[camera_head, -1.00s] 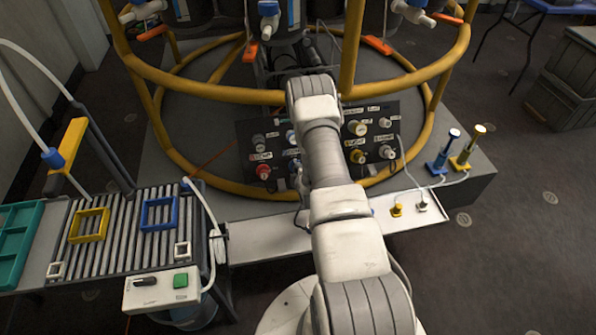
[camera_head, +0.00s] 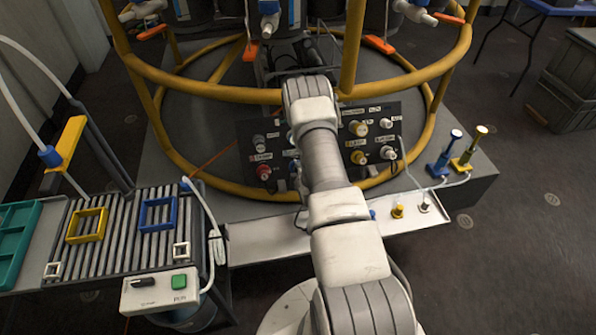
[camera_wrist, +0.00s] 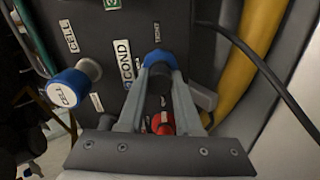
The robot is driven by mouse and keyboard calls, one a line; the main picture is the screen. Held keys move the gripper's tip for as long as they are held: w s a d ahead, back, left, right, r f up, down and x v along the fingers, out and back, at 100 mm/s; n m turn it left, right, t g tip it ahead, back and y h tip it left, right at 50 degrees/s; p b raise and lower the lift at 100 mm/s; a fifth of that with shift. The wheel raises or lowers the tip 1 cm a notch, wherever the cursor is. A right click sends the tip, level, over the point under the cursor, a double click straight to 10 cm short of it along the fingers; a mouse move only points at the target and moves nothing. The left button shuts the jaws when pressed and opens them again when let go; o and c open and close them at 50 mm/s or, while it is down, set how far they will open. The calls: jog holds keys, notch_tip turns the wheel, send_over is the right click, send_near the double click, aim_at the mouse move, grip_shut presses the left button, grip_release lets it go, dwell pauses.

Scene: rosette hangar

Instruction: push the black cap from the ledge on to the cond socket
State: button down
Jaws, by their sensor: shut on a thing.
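My gripper (camera_wrist: 158,76) shows in the wrist view, its two pale fingers converging close to the dark panel. It is shut on a small dark piece (camera_wrist: 158,86), which looks like the black cap; the fingers hide much of it. A blue round part (camera_wrist: 160,58) sits right at the fingertips; I cannot tell whether it touches the cap. The COND label (camera_wrist: 125,62) is on the panel just left of the fingertips. The cond socket itself is not clearly visible, nor is the cap's seating. In the head view my arm covers the gripper and the middle of the panel.
A dark cable (camera_wrist: 255,58) runs at right. The white ledge (camera_head: 262,240) holds a yellow piece (camera_head: 398,211) and a pale piece (camera_head: 424,205) at right.

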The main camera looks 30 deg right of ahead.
dwell(0.4)
jog(key=c, duration=0.5)
grip_release()
jog(key=p+v, duration=0.4)
jog(key=v, duration=1.3)
jog(key=shift+s+r, duration=0.1)
jog(key=shift+s, duration=0.05)
